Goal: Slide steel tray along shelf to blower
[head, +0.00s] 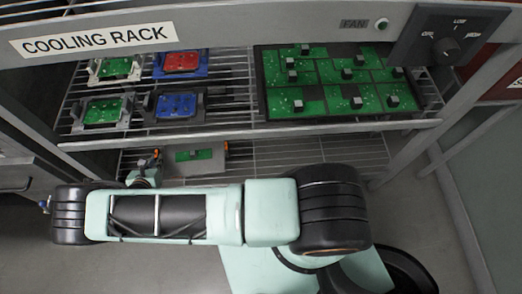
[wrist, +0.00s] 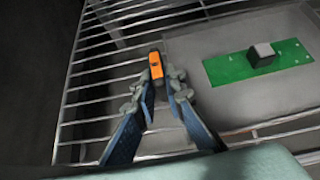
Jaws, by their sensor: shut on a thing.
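The steel tray (head: 210,169) lies on the lower wire shelf, partly hidden behind my arm. It bears a green circuit board (head: 187,155) with a small grey block on it. The tray also shows in the wrist view (wrist: 215,97), with an orange handle (wrist: 156,65) at its left side. My gripper (wrist: 164,80) is shut on this handle, with a blue-grey finger on either side. In the head view my gripper (head: 146,166) is at the tray's left end. I cannot make out a blower in either view.
The upper shelf holds several small board fixtures (head: 180,103) and a large dark panel of green boards (head: 335,116). A knob box (head: 447,48) and a "FAN" label (head: 354,24) are at upper right. The lower shelf's wires (head: 320,153) look clear right of the tray.

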